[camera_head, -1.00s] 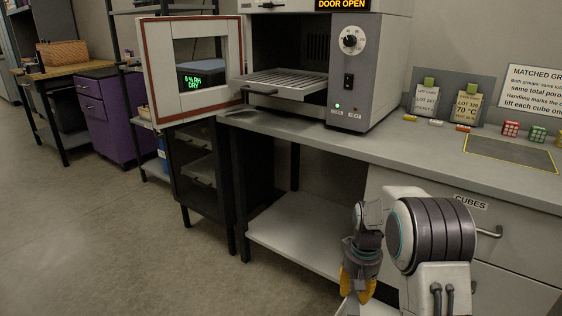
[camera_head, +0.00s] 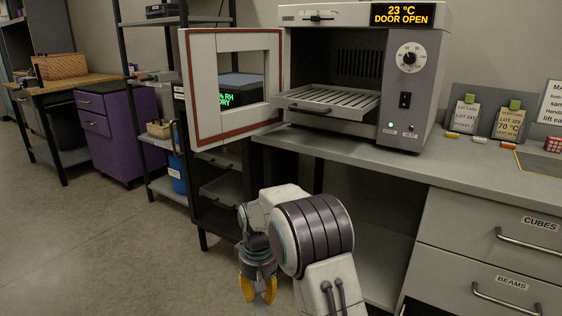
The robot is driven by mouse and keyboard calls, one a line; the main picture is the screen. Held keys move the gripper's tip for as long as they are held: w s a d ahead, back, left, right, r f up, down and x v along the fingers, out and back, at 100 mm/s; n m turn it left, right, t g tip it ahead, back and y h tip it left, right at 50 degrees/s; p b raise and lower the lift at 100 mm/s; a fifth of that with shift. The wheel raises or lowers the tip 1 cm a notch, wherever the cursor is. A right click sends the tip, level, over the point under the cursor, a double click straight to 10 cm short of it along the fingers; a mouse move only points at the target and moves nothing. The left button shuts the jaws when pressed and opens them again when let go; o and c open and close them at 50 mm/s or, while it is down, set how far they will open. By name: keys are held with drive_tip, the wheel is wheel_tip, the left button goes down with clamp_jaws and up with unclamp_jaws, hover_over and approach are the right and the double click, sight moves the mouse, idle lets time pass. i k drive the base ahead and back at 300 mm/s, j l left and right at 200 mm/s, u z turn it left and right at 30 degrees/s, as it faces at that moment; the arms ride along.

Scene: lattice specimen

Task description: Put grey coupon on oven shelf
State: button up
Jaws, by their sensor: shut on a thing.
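The oven (camera_head: 421,70) stands on the bench with its door (camera_head: 194,98) swung open to the left. Its slatted oven shelf (camera_head: 325,100) sticks out of the open chamber, and I see nothing on it. My gripper (camera_head: 259,292) hangs low in front of the bench, yellow fingers pointing down, well below the shelf. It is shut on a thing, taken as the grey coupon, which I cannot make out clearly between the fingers.
The oven display (camera_head: 400,15) reads 23 °C, DOOR OPEN. Two lot cards (camera_head: 508,124) stand on the bench (camera_head: 470,170) to the right, above drawers (camera_head: 500,240). The open door juts out over the bench's left end. Open floor (camera_head: 90,240) lies to the left.

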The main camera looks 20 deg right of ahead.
sight(333, 101)
drive_tip(key=i+j+u, duration=0.5)
drive_tip(key=i, duration=0.25)
drive_tip(key=i+u, duration=0.25)
drive_tip(key=i+j, duration=0.05)
drive_tip(key=i, duration=0.05)
